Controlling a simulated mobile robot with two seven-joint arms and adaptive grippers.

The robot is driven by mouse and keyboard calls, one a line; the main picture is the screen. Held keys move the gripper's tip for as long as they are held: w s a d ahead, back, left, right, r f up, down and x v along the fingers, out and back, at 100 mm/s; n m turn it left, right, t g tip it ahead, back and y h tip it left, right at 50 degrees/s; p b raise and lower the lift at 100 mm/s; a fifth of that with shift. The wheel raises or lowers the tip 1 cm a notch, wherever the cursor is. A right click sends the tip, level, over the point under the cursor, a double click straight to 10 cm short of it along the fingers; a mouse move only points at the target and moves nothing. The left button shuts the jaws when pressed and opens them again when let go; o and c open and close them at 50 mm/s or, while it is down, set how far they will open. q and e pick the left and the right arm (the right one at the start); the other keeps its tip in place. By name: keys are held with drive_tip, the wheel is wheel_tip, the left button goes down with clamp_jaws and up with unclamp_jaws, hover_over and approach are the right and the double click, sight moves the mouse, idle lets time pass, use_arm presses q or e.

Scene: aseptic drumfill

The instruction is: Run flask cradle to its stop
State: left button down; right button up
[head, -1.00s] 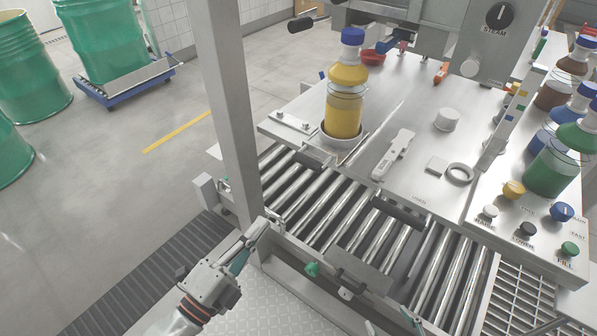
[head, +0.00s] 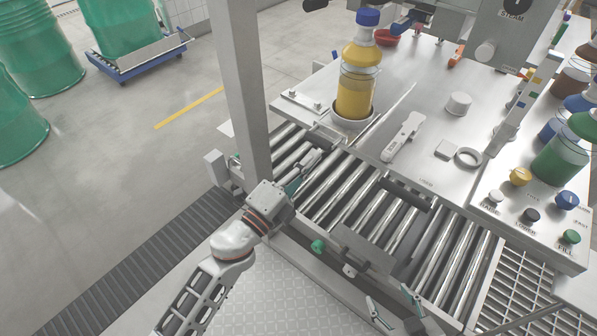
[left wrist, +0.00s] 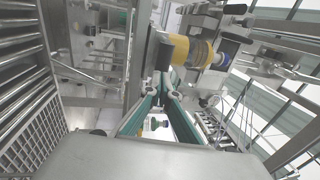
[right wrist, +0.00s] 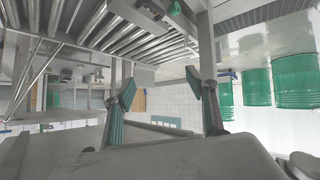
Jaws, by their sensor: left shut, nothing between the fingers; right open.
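The flask (head: 355,92), with amber liquid and a blue cap, stands upright in a round, pale cradle (head: 351,121) on the steel tabletop. A narrow slot runs diagonally beside the cradle. My left gripper (head: 314,158) is shut and empty, over the rollers below the table's front edge, apart from the cradle. In the left wrist view, the closed fingertips (left wrist: 164,82) are in front of the flask (left wrist: 192,54). My right gripper (head: 396,306) is open and low in front of the conveyor. It also shows open in the right wrist view (right wrist: 165,82).
A steel post (head: 245,90) stands close left of my left arm. The roller conveyor (head: 345,190) runs below the tabletop. A white handheld tool (head: 402,138), a white cap (head: 458,103) and a ring (head: 468,157) lie right of the slot. A button panel (head: 530,215) is at right.

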sight(334, 138)
use_arm(q)
drive_tip(key=shift+w+d, duration=0.3)
drive_tip(key=shift+w, duration=0.05)
drive_tip(key=x, duration=0.2)
drive_tip(key=f+x, duration=0.1)
drive_tip(key=x, duration=0.2)
drive_tip(key=b+x, duration=0.1)
drive_tip(key=x, duration=0.2)
drive_tip(key=shift+w+d+f, duration=0.15)
drive_tip(key=shift+w, duration=0.05)
